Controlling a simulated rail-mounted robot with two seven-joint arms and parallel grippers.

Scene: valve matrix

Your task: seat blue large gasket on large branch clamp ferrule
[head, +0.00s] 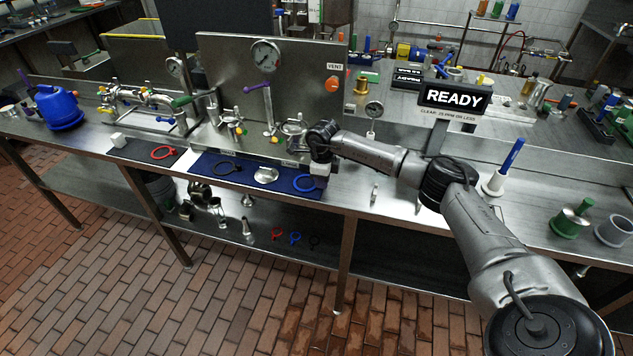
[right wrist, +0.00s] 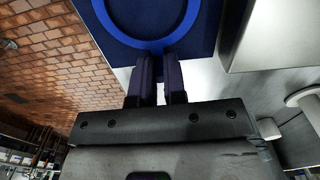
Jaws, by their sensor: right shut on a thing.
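The blue large gasket (head: 303,184) is a ring at the right end of the dark blue mat (head: 200,182). In the right wrist view the ring (right wrist: 150,47) lies flat over the mat, its near edge between the fingertips. My right gripper (right wrist: 158,62) is shut on that edge; in the head view the gripper (head: 318,178) points down at the mat's right end. Whether the ring is lifted cannot be told. Steel pipe fittings (head: 294,132) stand behind the mat, partly beside my right wrist; which is the large branch ferrule is unclear. My left gripper is not in view.
A black ring (head: 227,168) and a steel dish (head: 266,175) lie on the mat. A red ring (head: 163,153) lies further left. A gauge panel (head: 300,85) stands behind. A READY sign (head: 454,97) stands at the right. The bench's front edge is close to the mat.

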